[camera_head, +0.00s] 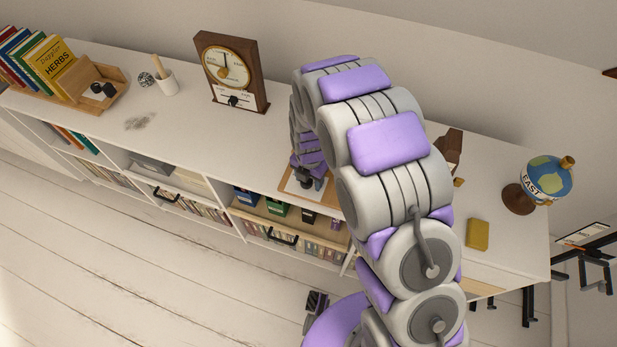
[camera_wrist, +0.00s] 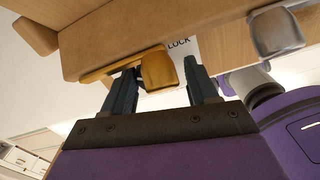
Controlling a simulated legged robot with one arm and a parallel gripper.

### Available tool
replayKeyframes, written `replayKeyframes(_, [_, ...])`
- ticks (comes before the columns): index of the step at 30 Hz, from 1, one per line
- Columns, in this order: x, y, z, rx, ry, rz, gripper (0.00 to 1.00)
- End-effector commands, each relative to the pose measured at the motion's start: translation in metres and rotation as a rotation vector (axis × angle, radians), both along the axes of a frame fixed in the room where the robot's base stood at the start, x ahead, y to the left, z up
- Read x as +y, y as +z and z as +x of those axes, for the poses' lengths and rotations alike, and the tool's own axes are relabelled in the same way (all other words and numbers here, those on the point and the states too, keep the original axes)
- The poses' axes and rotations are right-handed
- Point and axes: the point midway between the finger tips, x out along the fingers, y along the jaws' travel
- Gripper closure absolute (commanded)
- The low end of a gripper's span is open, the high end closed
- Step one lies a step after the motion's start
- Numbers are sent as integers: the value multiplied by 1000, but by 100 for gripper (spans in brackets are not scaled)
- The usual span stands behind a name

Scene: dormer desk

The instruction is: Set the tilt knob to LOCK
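A brass knob (camera_wrist: 159,70) with a flat brass lever running left is in the wrist view, under the edge of a wooden board (camera_wrist: 110,35). The word LOCK is on a white label (camera_wrist: 180,45) just right of and behind the knob; the lever does not lie over the word. My gripper (camera_wrist: 158,76) is open, with its dark fingers on either side of the knob. There is a gap to the right finger; contact at the left finger is unclear. In the head view my gripper (camera_head: 304,184) is small, at a wooden board with white paper (camera_head: 292,186).
A silvery knob (camera_wrist: 276,30) is close on the right in the wrist view. My arm hides the desk's middle.

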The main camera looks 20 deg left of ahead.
Motion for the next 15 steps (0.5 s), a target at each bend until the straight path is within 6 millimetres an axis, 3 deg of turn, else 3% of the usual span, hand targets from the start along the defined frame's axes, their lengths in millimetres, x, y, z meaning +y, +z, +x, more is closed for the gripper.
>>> replayKeyframes(13, [4,-1,1,-2,2,-2,88])
replayKeyframes(15, [4,-1,1,-2,2,-2,90])
